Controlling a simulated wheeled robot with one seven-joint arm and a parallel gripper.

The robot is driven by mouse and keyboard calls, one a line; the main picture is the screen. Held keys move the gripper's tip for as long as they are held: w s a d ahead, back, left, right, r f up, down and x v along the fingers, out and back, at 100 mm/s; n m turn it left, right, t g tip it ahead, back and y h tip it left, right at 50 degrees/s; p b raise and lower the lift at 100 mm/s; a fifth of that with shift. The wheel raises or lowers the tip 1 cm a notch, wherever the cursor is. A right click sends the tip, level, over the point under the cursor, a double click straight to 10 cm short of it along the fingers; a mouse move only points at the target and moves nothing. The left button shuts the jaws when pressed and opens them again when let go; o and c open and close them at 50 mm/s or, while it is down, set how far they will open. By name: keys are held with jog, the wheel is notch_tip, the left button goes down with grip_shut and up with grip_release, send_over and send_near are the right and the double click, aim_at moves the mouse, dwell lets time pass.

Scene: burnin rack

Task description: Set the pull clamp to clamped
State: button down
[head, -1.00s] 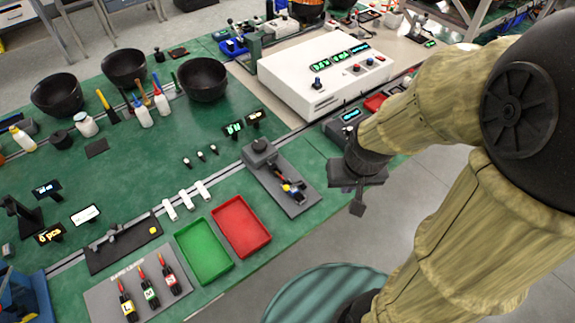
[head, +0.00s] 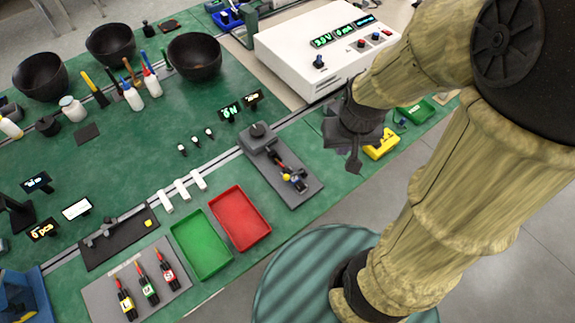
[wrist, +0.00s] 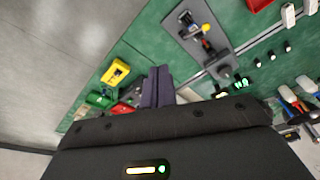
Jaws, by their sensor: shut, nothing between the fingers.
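A grey base plate (head: 303,187) at the table's front edge carries what looks like the pull clamp (head: 288,171), a small mechanism with a dark lever, red and yellow parts and a block with a round black knob behind it. The clamp also shows in the wrist view (wrist: 203,38), at the upper middle. I cannot tell its lever's exact position. My gripper (head: 355,165) is shut and empty, in the air to the right of the plate. Its dark fingers show in the wrist view (wrist: 158,86), pointing to the left of the clamp, apart from it.
A red tray (head: 263,238) and a green tray (head: 225,269) lie left of the plate. A yellow item (head: 382,146) lies beyond my gripper, with a green tray (head: 415,115) behind it. A white instrument box (head: 290,60) stands at the back. The front edge borders open floor.

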jog(key=w+a+f+n+g+p, duration=0.2)
jog(key=w+a+n+g+p, duration=0.1)
jog(key=w, duration=0.3)
jog(key=n+g+y+p, duration=0.2)
jog(key=n+g+p, duration=0.1)
jog(key=n, duration=0.1)
send_over(294, 175)
jog(key=w, duration=0.4)
jog(key=f, duration=0.4)
jog(key=shift+s, duration=0.2)
jog(key=shift+d, duration=0.1)
jog(key=p+x, duration=0.2)
jog(key=x, duration=0.5)
jog(key=p+x, duration=0.3)
jog(key=x, duration=0.4)
jog(key=shift+w+d+f, duration=0.1)
jog(key=shift+w+d, duration=0.1)
jog(key=shift+w, duration=0.05)
jog(key=shift+w+d+f+t+h, duration=0.1)
jog(key=shift+t+h, duration=0.2)
